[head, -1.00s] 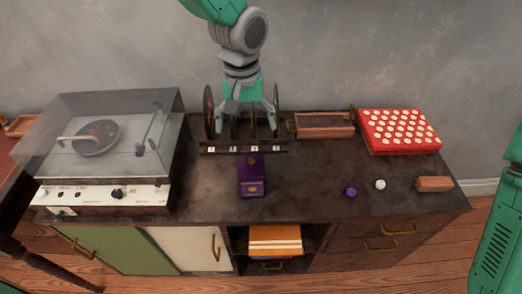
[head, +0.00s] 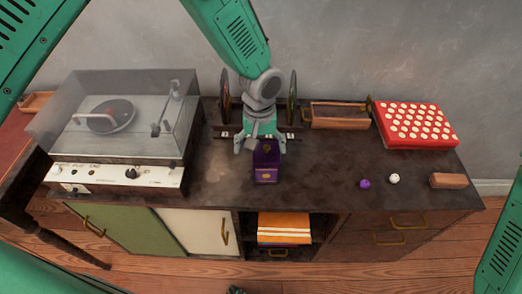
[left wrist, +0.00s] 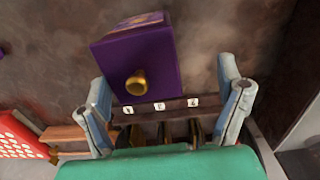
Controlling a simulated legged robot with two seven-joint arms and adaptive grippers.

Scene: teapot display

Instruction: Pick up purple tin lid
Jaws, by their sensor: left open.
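The purple tin (head: 266,175) stands upright on the dark cabinet top, with a gold mark on its front. In the left wrist view its purple lid (left wrist: 160,60) faces the camera, with a brass knob (left wrist: 137,83). My left gripper (head: 260,147) is open and empty, over the back part of the tin in the head view. In the left wrist view its fingers lie on either side of the tin's near edge, with the knob between them. I cannot tell how high the fingers are above the lid.
A numbered rack (left wrist: 160,104) with upright discs stands behind the tin. A record player (head: 115,125) is at the left. A wooden tray (head: 340,121), a red box (head: 417,126), a purple ball (head: 365,184), a white ball (head: 394,179) and a wooden block (head: 449,181) lie right.

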